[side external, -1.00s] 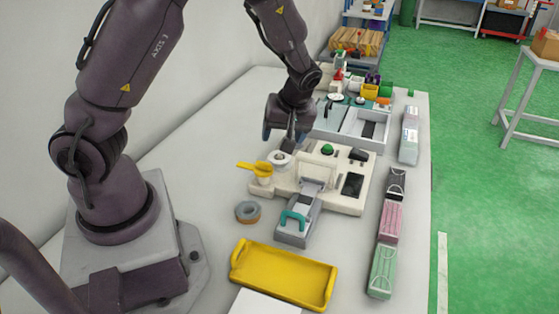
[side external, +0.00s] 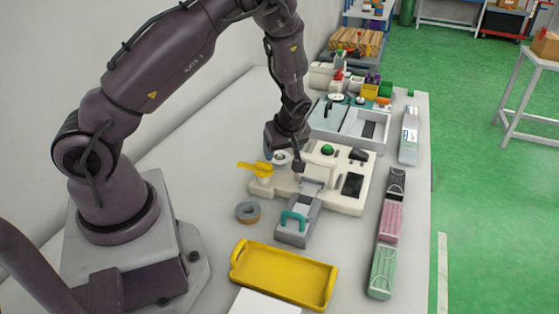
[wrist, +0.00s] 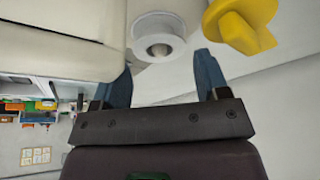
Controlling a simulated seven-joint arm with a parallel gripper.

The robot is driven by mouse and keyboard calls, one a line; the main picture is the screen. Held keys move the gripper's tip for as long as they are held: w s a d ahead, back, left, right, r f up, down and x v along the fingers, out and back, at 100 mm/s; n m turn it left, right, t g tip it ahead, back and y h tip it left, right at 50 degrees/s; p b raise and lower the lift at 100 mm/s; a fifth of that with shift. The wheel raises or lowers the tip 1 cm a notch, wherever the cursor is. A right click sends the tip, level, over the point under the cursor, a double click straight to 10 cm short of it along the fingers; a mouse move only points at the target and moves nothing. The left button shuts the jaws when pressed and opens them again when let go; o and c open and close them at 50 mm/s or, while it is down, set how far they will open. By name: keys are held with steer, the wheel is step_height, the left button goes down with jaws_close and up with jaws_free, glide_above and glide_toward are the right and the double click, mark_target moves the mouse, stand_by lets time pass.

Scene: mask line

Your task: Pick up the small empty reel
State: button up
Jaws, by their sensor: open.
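A small white reel (side external: 279,158) with no tape visible on it sits at the left rear of the cream machine (side external: 345,195). In the wrist view the reel (wrist: 158,38) shows its flange and a round hub, beside the cream casing (wrist: 60,45). My gripper (side external: 285,152) is low over that end of the machine, at the reel. In the wrist view its two blue fingers (wrist: 164,75) are spread and empty, with the reel just ahead of the gap. In the side view the gripper partly hides the reel.
A yellow handle-like part (side external: 256,169) stands close to the reel, also near the right finger in the wrist view (wrist: 240,25). A grey-brown ring (side external: 247,212), a yellow tray (side external: 284,276) and several mask stacks (side external: 390,220) lie around. Bare table is at left.

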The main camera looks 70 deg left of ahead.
mark_target(280, 155)
steer(key=x, duration=0.3)
steer(key=shift+a+f, duration=0.25)
steer(key=shift+f, duration=0.05)
steer(key=c, duration=0.5)
steer(key=shift+c, duration=0.2)
steer(key=shift+r, duration=0.15)
